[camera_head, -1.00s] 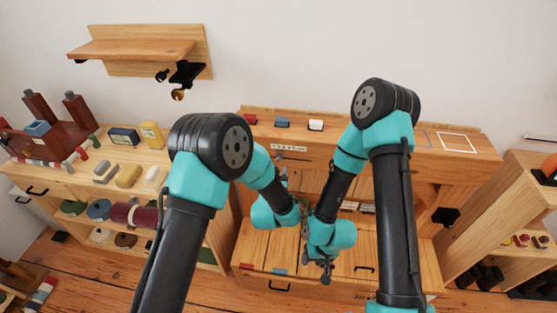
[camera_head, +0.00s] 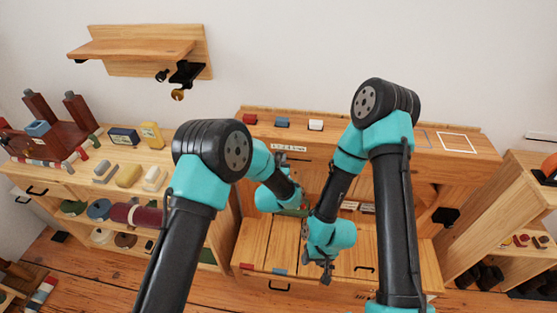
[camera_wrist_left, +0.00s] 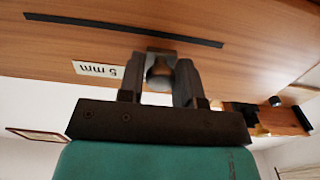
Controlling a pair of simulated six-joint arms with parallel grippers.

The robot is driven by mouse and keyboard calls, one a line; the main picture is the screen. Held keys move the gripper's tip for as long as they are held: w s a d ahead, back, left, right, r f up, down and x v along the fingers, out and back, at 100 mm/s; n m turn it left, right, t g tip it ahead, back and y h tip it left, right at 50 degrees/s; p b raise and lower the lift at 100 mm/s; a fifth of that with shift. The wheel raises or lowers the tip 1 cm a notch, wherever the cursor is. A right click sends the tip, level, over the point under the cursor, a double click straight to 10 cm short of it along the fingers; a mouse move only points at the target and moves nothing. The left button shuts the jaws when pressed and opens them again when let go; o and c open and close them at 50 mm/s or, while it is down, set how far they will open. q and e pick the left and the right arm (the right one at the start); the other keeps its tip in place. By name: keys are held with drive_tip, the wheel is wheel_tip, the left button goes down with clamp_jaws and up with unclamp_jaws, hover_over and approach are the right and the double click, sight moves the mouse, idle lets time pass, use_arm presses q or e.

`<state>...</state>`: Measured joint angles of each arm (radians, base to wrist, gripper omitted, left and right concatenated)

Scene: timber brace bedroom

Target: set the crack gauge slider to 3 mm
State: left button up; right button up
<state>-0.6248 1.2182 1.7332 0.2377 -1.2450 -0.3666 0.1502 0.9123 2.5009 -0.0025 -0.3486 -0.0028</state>
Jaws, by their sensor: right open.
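The crack gauge is on the front of the wooden desk unit, with a white number strip (camera_head: 290,147) in the head view. A rounded grey-brown knob (camera_wrist_left: 160,72), apparently the slider, is between the two fingers of my left gripper (camera_wrist_left: 159,80). I cannot tell whether the fingers press on it. My gripper hides the strip's other numbers in the wrist view. My right gripper (camera_head: 327,272) is open and low over the desk front, away from the gauge.
A white square outline (camera_head: 457,142) lies at the ledge's right. My right arm crosses the middle of the desk. A side shelf with several items stands at left.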

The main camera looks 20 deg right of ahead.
use_arm(q)
clamp_jaws()
drive_tip(key=shift+s+d, duration=0.25)
drive_tip(key=shift+d, duration=0.25)
drive_tip(key=shift+s+d, duration=0.2)
drive_tip(key=shift+d, duration=0.3)
drive_tip(key=shift+o, duration=2.1)
unclamp_jaws()
drive_tip(key=shift+a, duration=0.1)
